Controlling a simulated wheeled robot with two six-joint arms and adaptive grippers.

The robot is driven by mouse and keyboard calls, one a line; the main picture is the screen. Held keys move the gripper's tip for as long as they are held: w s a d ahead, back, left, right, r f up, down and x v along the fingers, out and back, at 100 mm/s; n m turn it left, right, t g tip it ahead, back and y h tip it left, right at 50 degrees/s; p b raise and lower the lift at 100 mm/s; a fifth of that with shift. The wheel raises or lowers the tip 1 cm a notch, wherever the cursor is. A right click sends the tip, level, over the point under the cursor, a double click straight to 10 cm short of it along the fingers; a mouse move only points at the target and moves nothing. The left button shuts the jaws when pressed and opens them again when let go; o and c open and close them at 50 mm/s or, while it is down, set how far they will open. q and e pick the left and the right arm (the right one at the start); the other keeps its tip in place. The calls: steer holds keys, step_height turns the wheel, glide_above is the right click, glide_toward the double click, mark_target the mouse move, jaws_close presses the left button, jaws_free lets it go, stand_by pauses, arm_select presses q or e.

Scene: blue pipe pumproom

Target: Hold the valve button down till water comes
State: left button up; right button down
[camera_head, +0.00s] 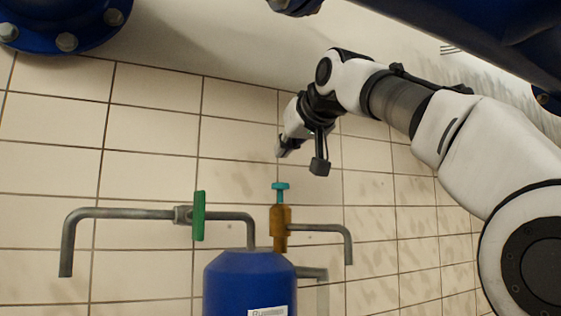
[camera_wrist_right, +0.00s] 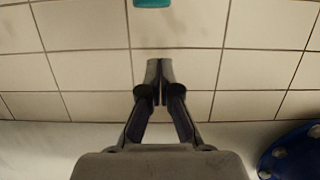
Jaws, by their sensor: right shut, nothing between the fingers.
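The valve button (camera_head: 280,186) is a teal cap on a short stem atop a brass valve body (camera_head: 280,222). A grey spout (camera_head: 347,240) runs right from that body and bends down; no water shows at it. My right gripper (camera_head: 281,152) is above the button in the head view, with a gap between them. In the right wrist view its fingers (camera_wrist_right: 160,72) are shut and empty, and a teal piece, apparently the button (camera_wrist_right: 152,3), is cut off by the top edge. My left gripper is not in view.
A blue tank (camera_head: 235,275) stands below the valves. Left of the button, a green lever (camera_head: 198,216) sits on a bent grey pipe (camera_head: 120,213). Blue flanged pipes (camera_head: 65,20) hang at the top. The tiled wall (camera_head: 150,150) lies behind.

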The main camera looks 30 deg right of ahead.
mark_target(281, 187)
steer(key=f, duration=0.1)
steer(key=w+f+b, duration=0.1)
steer(key=f, duration=0.1)
steer(key=w+f+b, duration=0.1)
steer(key=shift+w+d+f, duration=0.2)
steer(key=shift+d+f, duration=0.05)
steer(key=shift+f, duration=0.15)
steer(key=shift+s+a+r, duration=0.1)
steer(key=shift+s+r, duration=0.05)
steer(key=shift+s, duration=0.2)
step_height(281, 187, down, 3)
steer(key=b, duration=0.2)
steer(key=shift+w+b, duration=0.1)
steer(key=shift+b, duration=0.25)
steer(key=shift+r, duration=0.15)
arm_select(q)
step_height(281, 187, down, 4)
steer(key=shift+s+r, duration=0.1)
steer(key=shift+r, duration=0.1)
arm_select(e)
steer(key=shift+w+f, duration=0.1)
steer(key=shift+f, duration=0.15)
stand_by(0.3)
stand_by(2.0)
